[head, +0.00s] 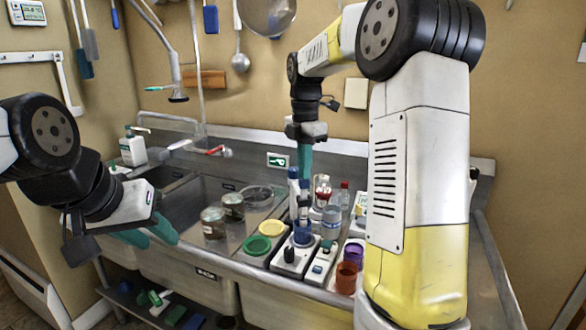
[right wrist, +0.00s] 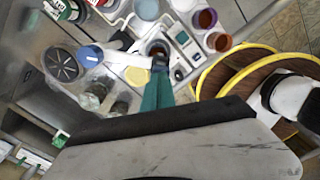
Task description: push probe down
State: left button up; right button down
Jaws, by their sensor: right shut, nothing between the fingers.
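The probe (head: 303,203), a slim grey-blue upright stick, stands over a blue beaker (head: 302,237) on a small white stirrer-like device (head: 292,262). How deep its lower end sits is unclear. My right gripper (head: 304,176) is shut and empty, pointing straight down just above the probe's top. In the right wrist view the teal fingertips (right wrist: 158,74) lie together by a small blue-and-dark top (right wrist: 160,62), beside the dark beaker opening (right wrist: 157,47); contact cannot be told. A white handheld meter (head: 323,261) lies to the right. My left gripper (head: 149,233) has its teal fingers apart, empty, over the sink's front edge.
Yellow (head: 272,228) and green (head: 257,246) round lids lie left of the device. Two jars (head: 214,222) stand further left. Orange-brown (head: 346,278) and purple (head: 354,251) cups stand right. Bottles (head: 331,217) crowd behind. The sink basin (head: 190,205) is open at left.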

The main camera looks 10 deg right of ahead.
jog(key=shift+f, duration=1.25)
jog(key=shift+r, duration=2.55)
